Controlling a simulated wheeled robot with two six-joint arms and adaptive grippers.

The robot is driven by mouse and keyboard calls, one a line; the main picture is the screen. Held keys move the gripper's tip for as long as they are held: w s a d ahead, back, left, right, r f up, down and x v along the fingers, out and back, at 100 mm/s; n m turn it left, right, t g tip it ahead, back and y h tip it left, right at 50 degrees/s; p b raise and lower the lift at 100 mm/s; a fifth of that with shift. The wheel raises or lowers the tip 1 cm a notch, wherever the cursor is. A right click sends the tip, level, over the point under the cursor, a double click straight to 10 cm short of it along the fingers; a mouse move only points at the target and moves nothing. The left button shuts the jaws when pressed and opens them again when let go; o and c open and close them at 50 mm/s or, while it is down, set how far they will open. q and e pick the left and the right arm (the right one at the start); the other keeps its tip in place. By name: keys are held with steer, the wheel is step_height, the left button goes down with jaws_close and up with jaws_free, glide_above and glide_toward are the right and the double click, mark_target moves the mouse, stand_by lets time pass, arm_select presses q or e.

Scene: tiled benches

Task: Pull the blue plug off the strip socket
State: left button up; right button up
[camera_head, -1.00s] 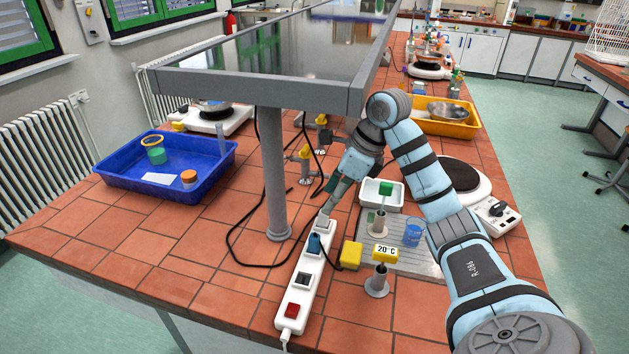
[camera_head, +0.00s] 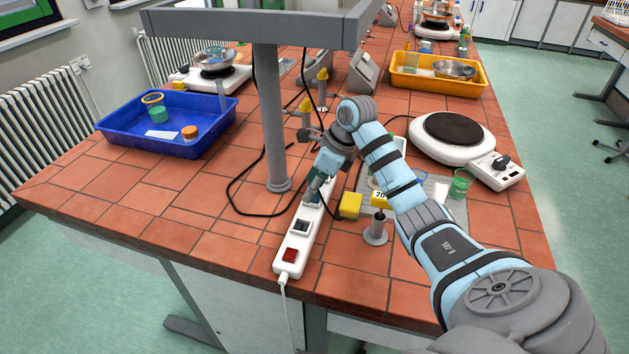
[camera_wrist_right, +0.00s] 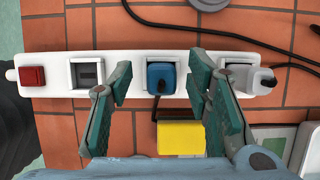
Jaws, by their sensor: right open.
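The blue plug (camera_wrist_right: 161,77) sits in the white strip socket (camera_wrist_right: 118,66), seen from above in the right wrist view. My right gripper (camera_wrist_right: 160,65) is open, with one finger on each side of the plug in the picture and a gap to it on both sides. In the head view my right gripper (camera_head: 316,188) is over the far part of the strip socket (camera_head: 297,241) and mostly hides the plug. I cannot tell the exact height of the fingertips. My left gripper is not in view.
A pale plug (camera_wrist_right: 262,80) sits in the strip to the right of the blue one. A red switch (camera_wrist_right: 32,76) is at the other end. A yellow block (camera_head: 350,205) and a stand (camera_head: 376,235) are close by. A grey post (camera_head: 271,120) rises at the left.

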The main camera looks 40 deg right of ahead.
steer(key=shift+w, duration=0.15)
jaws_close()
steer(key=shift+r+p, duration=1.05)
steer(key=shift+r, duration=0.15)
step_height(320, 180, up, 5)
steer(key=p, duration=0.4)
steer(key=shift+r, duration=0.1)
